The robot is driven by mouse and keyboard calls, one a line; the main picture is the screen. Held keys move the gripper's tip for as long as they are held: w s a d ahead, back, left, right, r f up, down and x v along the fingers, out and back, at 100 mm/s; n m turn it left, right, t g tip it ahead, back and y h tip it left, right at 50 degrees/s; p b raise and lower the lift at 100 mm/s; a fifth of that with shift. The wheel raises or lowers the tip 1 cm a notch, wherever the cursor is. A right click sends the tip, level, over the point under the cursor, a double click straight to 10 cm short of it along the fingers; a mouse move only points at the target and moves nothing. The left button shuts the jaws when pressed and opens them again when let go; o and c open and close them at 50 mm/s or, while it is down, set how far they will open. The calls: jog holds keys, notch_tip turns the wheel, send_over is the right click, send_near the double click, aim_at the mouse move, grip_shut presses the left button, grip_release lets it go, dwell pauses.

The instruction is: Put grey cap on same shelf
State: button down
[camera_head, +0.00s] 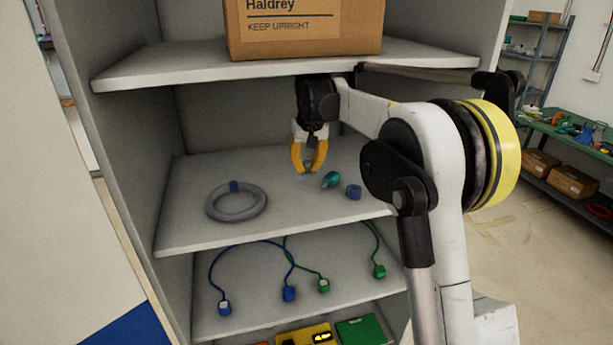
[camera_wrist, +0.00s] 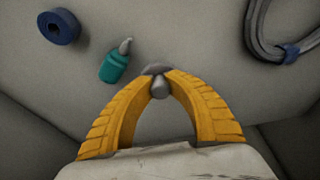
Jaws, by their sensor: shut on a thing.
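My gripper (camera_head: 309,169) has yellow fingers pointing down over the middle shelf (camera_head: 285,220). Its tips are shut on a small grey cap, which shows between them in the wrist view (camera_wrist: 159,88); the fingertips hide part of it. The head view does not clearly show whether the cap touches the shelf. A teal bottle (camera_head: 331,179) with a grey tip lies on its side on the same shelf, just right of the gripper. In the wrist view the bottle (camera_wrist: 114,66) is apart from the fingers.
A blue roll (camera_head: 353,192) sits right of the bottle. A grey coil (camera_head: 237,214) with a blue tie lies at the shelf's left. The upper shelf with a cardboard box (camera_head: 300,30) is above my gripper. Blue and green cables (camera_head: 289,292) lie on the shelf below.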

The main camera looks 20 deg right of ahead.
aim_at(307, 171)
jog(key=shift+s+x, duration=0.15)
jog(key=shift+x, duration=0.75)
jog(key=shift+s+x, duration=0.1)
jog(key=shift+x, duration=0.8)
jog(key=shift+f+b, duration=0.3)
jog(key=c, duration=1.4)
grip_release()
jog(key=shift+s+r, duration=0.1)
